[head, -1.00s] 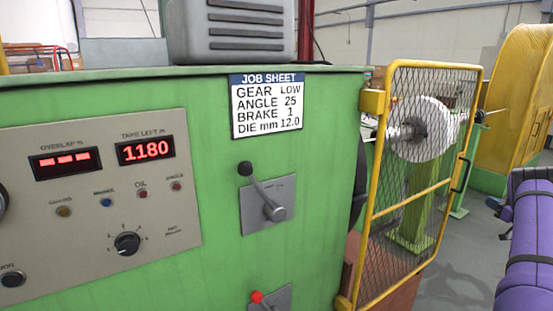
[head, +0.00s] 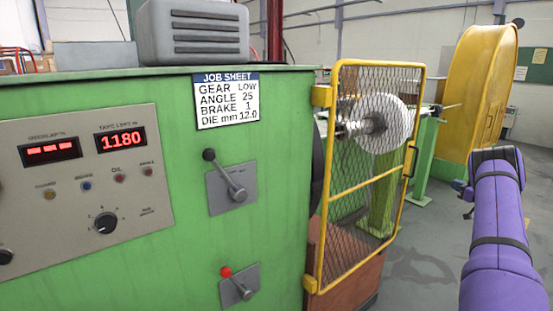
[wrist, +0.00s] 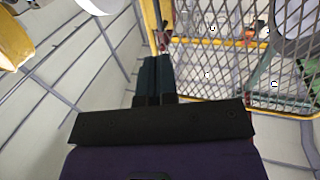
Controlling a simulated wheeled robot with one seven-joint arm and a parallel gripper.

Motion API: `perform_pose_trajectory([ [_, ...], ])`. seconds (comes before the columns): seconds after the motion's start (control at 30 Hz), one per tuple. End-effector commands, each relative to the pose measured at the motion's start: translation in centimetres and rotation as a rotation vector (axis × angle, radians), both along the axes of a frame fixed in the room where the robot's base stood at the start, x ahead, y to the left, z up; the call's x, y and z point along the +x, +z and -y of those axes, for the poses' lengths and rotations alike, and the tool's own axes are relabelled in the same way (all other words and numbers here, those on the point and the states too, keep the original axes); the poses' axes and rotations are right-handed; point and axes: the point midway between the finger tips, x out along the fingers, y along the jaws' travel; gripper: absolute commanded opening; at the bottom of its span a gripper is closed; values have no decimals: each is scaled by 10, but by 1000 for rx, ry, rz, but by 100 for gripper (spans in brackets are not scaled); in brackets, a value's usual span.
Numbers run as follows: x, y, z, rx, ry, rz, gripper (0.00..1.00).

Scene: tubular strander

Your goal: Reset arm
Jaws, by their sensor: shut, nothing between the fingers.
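My purple arm is at the right of the head view, and its dark end lies in front of the yellow cover. My gripper (wrist: 155,80) shows in the wrist view with its two dark fingers together and nothing between them. Around it are the yellow mesh guard (wrist: 235,75) and a pale wall. In the head view the gripper's fingers are hard to make out. The mesh guard (head: 365,175) stands to the left of my arm, with a gap of floor between them.
The green cabinet (head: 110,250) carries a job sheet (head: 226,100), a black-knobbed lever (head: 225,175), a red-knobbed lever (head: 238,285) and a control panel (head: 60,200). A white reel (head: 388,125) sits behind the guard. A yellow cover (head: 480,90) stands behind my arm. Grey floor (head: 415,250) is clear.

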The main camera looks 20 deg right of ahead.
Motion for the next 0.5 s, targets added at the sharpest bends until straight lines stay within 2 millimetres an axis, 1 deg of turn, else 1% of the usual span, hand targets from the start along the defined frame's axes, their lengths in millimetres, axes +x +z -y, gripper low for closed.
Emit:
perform_pose_trajectory([
  [0.03, 5, 9, -3, -6, -8, 2, 0],
  [0.27, 26, 52, -11, -35, -81, 8, 0],
  [0.37, 38, 78, -18, -51, -124, 10, 0],
  [0.47, 51, 112, -30, -65, -177, 12, 0],
  [0.5, 56, 127, -37, -70, -202, 11, 0],
])
